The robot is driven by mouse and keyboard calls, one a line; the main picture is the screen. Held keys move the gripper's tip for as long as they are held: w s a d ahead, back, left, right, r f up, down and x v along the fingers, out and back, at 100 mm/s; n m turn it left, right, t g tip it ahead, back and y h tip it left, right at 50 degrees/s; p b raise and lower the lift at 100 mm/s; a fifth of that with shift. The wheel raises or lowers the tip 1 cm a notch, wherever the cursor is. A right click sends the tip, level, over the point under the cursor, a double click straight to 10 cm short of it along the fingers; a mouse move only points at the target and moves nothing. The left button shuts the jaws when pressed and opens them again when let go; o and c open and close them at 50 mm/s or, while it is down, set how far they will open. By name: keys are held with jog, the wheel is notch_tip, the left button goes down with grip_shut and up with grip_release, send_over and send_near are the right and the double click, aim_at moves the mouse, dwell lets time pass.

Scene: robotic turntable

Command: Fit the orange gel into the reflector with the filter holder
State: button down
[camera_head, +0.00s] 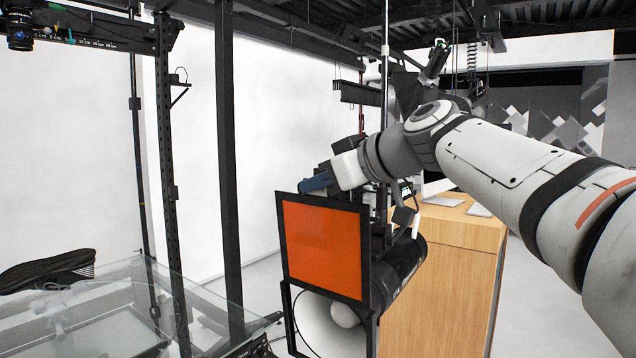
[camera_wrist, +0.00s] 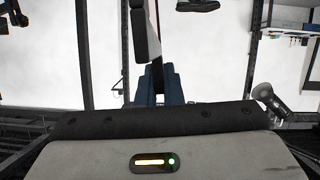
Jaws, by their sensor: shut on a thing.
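The orange gel (camera_head: 322,248) is a flat square sheet in a black frame, upright in the middle of the head view. My gripper (camera_head: 316,184) is at its top edge, with blue fingers shut on it. The blue fingers also show in the wrist view (camera_wrist: 160,88). The reflector (camera_head: 315,322) is a white bowl with a round bulb, below and behind the gel. The black filter holder (camera_head: 289,318) frames its mouth. The gel's lower edge overlaps the top of this holder; I cannot tell whether it is inside the slot or in front. The gel hides the reflector's upper part.
The black lamp body (camera_head: 405,270) extends behind the reflector. A wooden desk (camera_head: 455,245) stands behind it to the right. A glass turntable (camera_head: 110,300) with a dark shoe (camera_head: 48,270) is at left. Black uprights (camera_head: 228,180) stand between.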

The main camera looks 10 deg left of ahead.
aim_at(325, 292)
jog(key=shift+w+d+f+b, duration=0.1)
jog(key=shift+w+f+b, duration=0.2)
jog(key=shift+f+b, duration=2.7)
jog(key=shift+w+d+f+b, duration=0.15)
jog(key=shift+w+f+b, duration=0.1)
jog(key=shift+f+b, duration=2.65)
jog(key=shift+w+d+f+b, duration=0.1)
jog(key=shift+w+f+b, duration=0.2)
jog(key=shift+f+b, duration=2.7)
jog(key=c, duration=1.5)
grip_release()
jog(key=shift+r, duration=0.15)
jog(key=shift+d, duration=0.1)
